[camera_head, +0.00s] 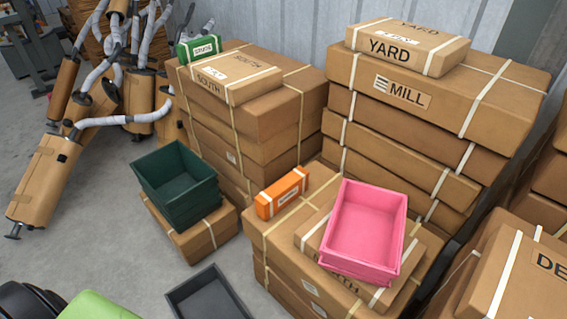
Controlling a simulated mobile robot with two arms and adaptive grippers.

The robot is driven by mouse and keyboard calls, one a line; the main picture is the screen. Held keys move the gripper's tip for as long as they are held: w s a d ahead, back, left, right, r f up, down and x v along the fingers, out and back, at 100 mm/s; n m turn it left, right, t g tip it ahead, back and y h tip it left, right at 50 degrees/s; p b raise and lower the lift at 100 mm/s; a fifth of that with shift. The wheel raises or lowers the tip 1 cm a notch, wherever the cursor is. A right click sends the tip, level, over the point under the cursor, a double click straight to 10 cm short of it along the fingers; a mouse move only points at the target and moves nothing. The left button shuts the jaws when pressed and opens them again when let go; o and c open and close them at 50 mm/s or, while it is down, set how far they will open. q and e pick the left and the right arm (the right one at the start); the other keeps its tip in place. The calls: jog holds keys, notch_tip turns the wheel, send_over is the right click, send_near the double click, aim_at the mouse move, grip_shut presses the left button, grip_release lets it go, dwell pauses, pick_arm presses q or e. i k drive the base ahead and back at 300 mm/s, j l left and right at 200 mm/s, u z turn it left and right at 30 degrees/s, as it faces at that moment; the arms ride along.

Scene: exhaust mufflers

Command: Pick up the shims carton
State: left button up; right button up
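Two small labelled cartons show, and the lettering on each is too small to read surely, so I cannot tell which is the shims carton. An orange carton (283,193) with a white label and pale straps lies on a low stack of brown boxes, left of the pink bin. A green carton (199,48) with a white label sits on the back middle stack, behind the box marked SOUTH. Neither of my grippers is in view.
A pink open bin (364,230) sits on the front stack. A dark green bin (176,182) rests on a low box, and a grey bin (208,297) is on the floor. Tall boxes (420,100) stand behind. Mufflers (45,178) lean at left; floor (105,235) between is clear.

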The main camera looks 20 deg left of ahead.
aim_at(269, 202)
jog(key=u, duration=0.7)
